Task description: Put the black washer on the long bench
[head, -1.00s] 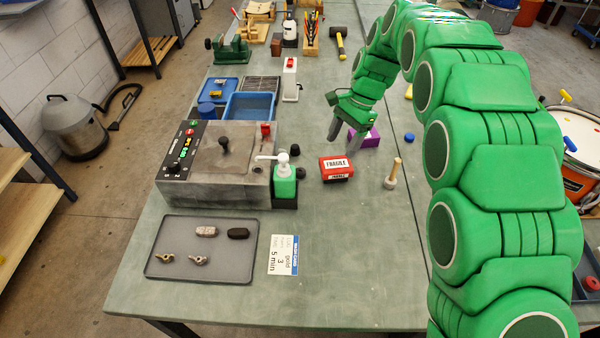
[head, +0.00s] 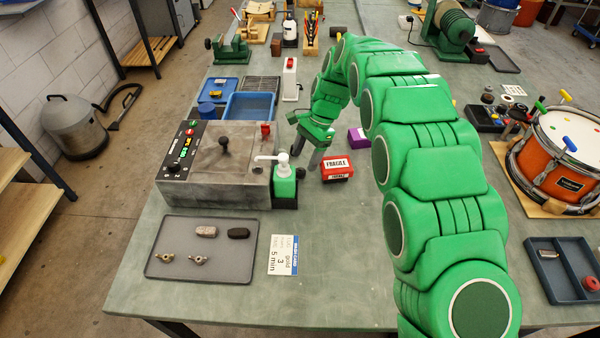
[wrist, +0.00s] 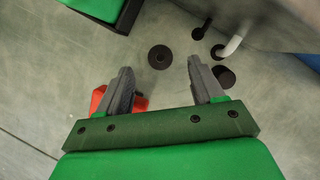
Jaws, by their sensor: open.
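The black washer (wrist: 160,57) is a dark round disc with a centre hole. In the wrist view it lies flat on a grey-green surface, between and just beyond my fingertips. In the head view I cannot make it out; my gripper covers that area. My gripper (head: 308,156) is open and empty, pointing down beside the red FRAGILE box. In the wrist view its two fingers (wrist: 160,68) stand apart with the washer in the gap ahead, untouched. The long grey-green bench (head: 215,300) runs under the items in the head view.
The red FRAGILE box (head: 336,168) is close to one finger. A green pump bottle (head: 284,180) stands left of my gripper, beside the grey machine (head: 215,185). A second dark piece (wrist: 224,76) lies near the right finger. The bench front is clear right of the card (head: 283,255).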

